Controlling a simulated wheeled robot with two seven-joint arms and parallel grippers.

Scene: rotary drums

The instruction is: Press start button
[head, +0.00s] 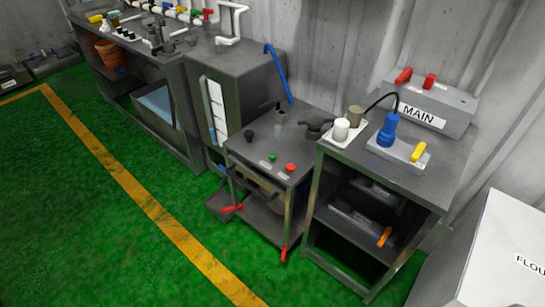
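A small green button (272,156) sits on the grey top of a low machine (262,142) in the middle of the head view. It looks like the start button, but the label beside it is too small to read. A larger red button (291,167) sits just to its right on the same top, near the front edge. Neither of my grippers shows in this view, so nothing of mine is seen near the buttons.
A bench (440,180) at the right holds a box marked MAIN (455,112) and a blue plug (389,128). A grey cabinet (250,70) and a long workbench (170,62) stand to the left. A white box (505,245) stands lower right. Green floor (90,220) is open in front.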

